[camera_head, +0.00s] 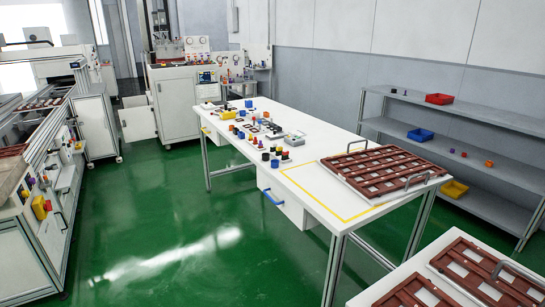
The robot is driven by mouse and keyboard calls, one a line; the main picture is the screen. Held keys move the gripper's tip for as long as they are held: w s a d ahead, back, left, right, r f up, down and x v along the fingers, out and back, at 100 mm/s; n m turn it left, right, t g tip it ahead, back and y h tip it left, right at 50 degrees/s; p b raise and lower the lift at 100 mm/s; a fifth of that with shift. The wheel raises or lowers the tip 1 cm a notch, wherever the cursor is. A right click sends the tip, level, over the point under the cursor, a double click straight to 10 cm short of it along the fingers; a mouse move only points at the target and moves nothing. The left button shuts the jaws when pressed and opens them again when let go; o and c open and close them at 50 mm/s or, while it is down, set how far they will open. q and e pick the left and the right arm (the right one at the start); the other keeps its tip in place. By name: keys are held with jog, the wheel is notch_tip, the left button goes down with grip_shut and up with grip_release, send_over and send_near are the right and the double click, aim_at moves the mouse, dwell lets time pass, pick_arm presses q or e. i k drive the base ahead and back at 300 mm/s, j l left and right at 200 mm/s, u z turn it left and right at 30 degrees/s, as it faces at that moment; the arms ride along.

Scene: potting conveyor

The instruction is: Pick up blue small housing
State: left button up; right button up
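Neither of my grippers shows in the head view. Several small blue parts stand among other small parts on the long white table (312,184). One blue part (275,163) is near the table's left edge, beside dark and green parts. Another blue part (248,104) is farther back. They are too small here to tell which is the small housing.
A brown gridded tray (352,158) with handles lies on the table's near end; another (411,291) lies at bottom right. A grey shelf (505,178) holds a red bin (439,99), blue bin (420,135) and yellow bin (454,189). The green floor (180,215) is open.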

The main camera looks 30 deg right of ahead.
aim_at(275, 164)
jog(key=i+z, duration=0.2)
jog(key=i, duration=0.55)
jog(key=i+j+z, duration=0.25)
jog(key=i, duration=0.45)
